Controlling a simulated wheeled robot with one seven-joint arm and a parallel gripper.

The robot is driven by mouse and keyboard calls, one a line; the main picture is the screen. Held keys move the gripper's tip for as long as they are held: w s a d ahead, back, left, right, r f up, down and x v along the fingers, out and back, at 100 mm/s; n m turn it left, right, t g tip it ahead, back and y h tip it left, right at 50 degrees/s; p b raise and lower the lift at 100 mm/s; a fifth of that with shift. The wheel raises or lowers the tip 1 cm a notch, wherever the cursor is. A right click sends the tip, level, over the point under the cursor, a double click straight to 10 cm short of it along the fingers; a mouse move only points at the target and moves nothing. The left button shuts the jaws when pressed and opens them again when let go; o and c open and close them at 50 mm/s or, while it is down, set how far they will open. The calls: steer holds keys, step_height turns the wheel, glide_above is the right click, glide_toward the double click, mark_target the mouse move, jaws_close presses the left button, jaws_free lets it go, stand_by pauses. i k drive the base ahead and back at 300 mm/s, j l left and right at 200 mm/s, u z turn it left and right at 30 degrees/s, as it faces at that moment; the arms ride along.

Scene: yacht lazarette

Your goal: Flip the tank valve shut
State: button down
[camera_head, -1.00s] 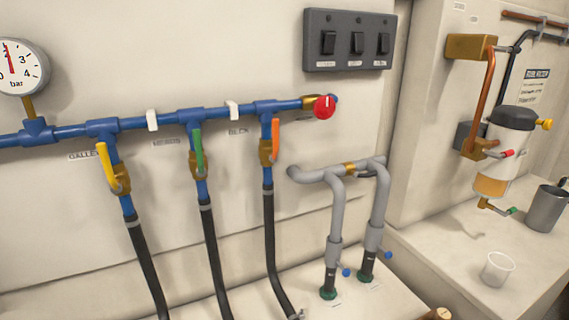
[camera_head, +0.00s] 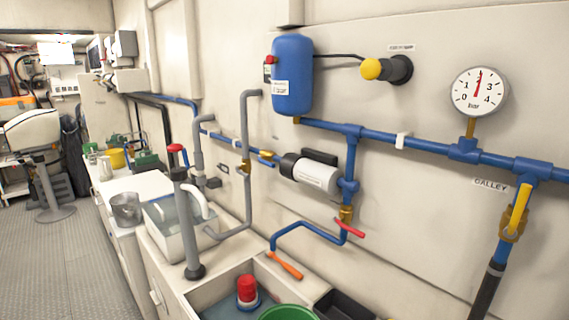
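No readable label marks a tank valve, so I cannot tell which valve it is. A brass valve (camera_head: 346,213) with a red lever (camera_head: 349,229) sits on the blue pipe below the white pump (camera_head: 315,175). The red lever slants across the pipe. A brass valve (camera_head: 243,167) joins the grey pipes further left. A yellow lever (camera_head: 520,208) marked GALLEY lies nearly along its pipe at the right edge. My gripper is not in view.
A blue pressure tank (camera_head: 293,75) and a gauge (camera_head: 479,92) are on the wall. Floor (camera_head: 75,265) is open at left.

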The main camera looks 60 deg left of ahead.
mark_target(258, 158)
steer(key=u, duration=1.8)
